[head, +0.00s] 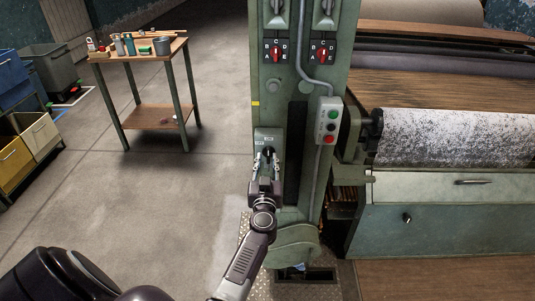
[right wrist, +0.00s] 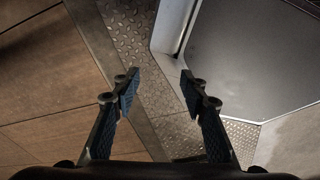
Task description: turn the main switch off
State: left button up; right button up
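The main switch (head: 268,137) is a small grey-green box with a dark knob, on the front of the green machine column (head: 260,100). My left gripper (head: 267,163) is right at the switch, its fingers on either side of the dark knob. Whether the fingers touch the knob cannot be made out, and the gripper hides the lower part of the switch. My right gripper (right wrist: 158,90) shows only in the right wrist view. Its fingers are apart with nothing between them, above the floor.
A grey button box (head: 328,121) with green, black and red buttons is on the column, right of the switch. Two selector dials (head: 276,54) with red pointers sit higher. A large roller (head: 440,135) is at right. A workbench (head: 140,55) stands back left; the floor between is clear.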

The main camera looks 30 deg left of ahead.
aim_at(268, 152)
pick_arm(q)
jog(key=x, duration=0.3)
jog(key=shift+w+b, duration=0.4)
jog(key=shift+w+a, duration=0.2)
jog(key=shift+w, duration=0.1)
pick_arm(e)
jog(key=d, duration=0.1)
jog(key=d+f, duration=0.1)
jog(key=shift+d+f, duration=0.15)
jog(key=shift+d, duration=0.15)
pick_arm(q)
jog(key=shift+c, duration=0.4)
jog(key=c, duration=0.5)
grip_shut()
pick_arm(e)
jog(key=shift+s+a, duration=0.1)
jog(key=shift+a, duration=0.7)
